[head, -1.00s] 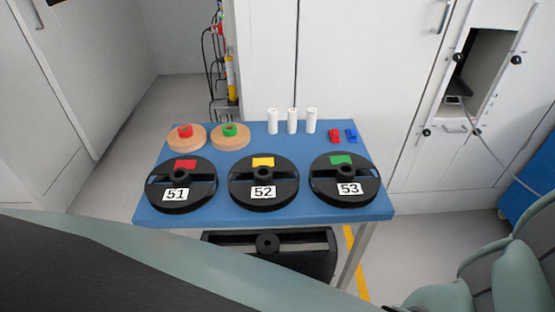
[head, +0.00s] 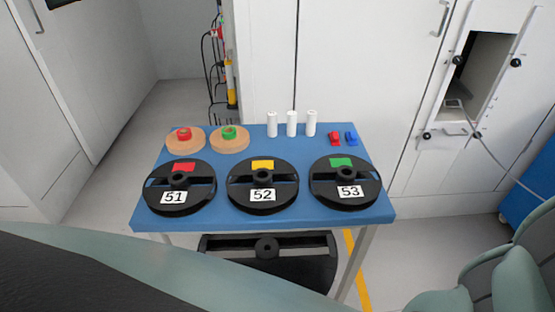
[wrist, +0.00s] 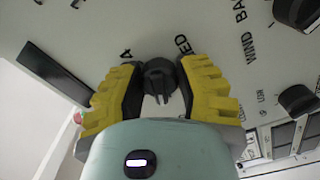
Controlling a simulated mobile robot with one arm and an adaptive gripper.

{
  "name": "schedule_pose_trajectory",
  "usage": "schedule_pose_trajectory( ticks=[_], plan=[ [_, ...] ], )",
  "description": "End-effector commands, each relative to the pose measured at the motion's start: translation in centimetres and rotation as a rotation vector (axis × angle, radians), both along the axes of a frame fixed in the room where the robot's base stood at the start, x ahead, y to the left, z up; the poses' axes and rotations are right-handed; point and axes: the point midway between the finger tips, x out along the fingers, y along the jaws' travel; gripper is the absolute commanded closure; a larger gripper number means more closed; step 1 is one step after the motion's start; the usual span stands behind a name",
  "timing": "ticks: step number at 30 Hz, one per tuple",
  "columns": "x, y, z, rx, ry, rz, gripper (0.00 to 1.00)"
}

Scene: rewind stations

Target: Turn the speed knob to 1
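In the wrist view a black knob (wrist: 158,79) sits on a pale panel with dark printed lettering. The label beside it partly reads "ED", and a "4" shows to its left. The knob's narrow pointer is toward the bottom of the picture. My gripper (wrist: 160,70) has yellow-and-black fingers, one on each side of the knob. Whether the pads touch it is unclear. My gripper does not show in the head view.
In the wrist view, other black knobs (wrist: 297,99) and a dark slot (wrist: 53,73) are on the panel. In the head view, a blue table (head: 235,219) holds black reels 51, 52 and 53, wooden discs, white cylinders and small clips. Floor at left is clear.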

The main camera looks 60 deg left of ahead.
Motion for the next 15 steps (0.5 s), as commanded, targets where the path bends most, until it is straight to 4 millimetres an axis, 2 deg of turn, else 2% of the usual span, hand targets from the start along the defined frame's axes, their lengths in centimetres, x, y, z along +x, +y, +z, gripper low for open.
schedule_pose_trajectory(
  ticks=[1,9,15],
  plan=[
    [-0.14,-0.11,-0.20,0.003,0.003,-0.005,0.60],
    [-0.01,0.00,-0.03,0.001,-0.001,0.000,0.34],
    [0.02,0.04,0.03,0.000,-0.001,0.002,0.34]
  ],
)
